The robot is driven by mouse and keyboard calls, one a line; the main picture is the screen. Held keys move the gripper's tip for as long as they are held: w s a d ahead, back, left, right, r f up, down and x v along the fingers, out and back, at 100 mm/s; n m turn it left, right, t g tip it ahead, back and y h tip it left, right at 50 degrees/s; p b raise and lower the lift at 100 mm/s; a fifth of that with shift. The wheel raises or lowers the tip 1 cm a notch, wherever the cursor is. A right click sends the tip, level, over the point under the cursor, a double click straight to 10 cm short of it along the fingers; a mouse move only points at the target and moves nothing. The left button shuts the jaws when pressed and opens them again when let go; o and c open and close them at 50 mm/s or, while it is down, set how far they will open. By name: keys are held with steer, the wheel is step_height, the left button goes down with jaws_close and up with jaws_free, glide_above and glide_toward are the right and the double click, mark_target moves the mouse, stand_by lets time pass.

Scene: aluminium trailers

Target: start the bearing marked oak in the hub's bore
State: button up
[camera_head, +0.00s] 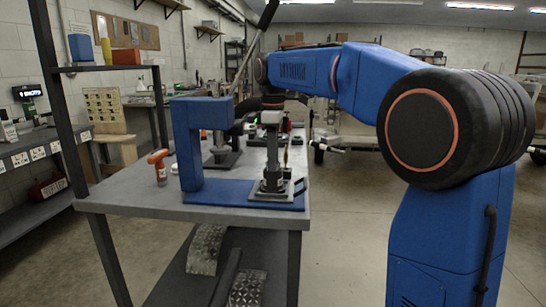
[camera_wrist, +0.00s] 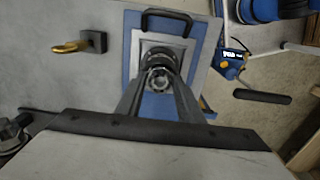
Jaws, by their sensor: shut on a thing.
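My gripper (camera_wrist: 158,92) points down in the wrist view, its two fingers closed around a small metal ring, the bearing (camera_wrist: 159,78). No oak marking is readable on it. The hub (camera_wrist: 161,56) appears as a dark round part just beyond the fingertips, on a light square plate (camera_wrist: 138,48) over a blue base. In the head view, my gripper (camera_head: 271,143) is upright over the base (camera_head: 225,190) of the blue press frame (camera_head: 187,145). The bore is hidden behind the bearing and fingers, so I cannot tell whether the bearing is inside it.
The press stands on a grey workbench (camera_head: 130,200). An orange-handled tool (camera_head: 158,162) stands left of the press. In the wrist view, a brass-coloured piece on a dark block (camera_wrist: 93,42) lies to the left.

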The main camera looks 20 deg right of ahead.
steer(key=o, duration=1.2)
step_height(320, 180, up, 17)
steer(key=shift+r, duration=0.15)
steer(key=s+d+f+m+t, duration=0.1)
steer(key=s+f+m, duration=0.3)
steer(key=s+f, duration=0.7)
steer(key=s+d+f+m+t, duration=0.2)
steer(key=s+f+m, duration=0.3)
steer(key=s+f, duration=0.7)
steer(key=s+d+f+m+t, duration=0.1)
steer(key=s+d+f+m, duration=0.3)
steer(key=s+f, duration=0.8)
step_height(320, 180, down, 3)
steer(key=shift+m+t, duration=0.3)
steer(key=shift+t, duration=0.1)
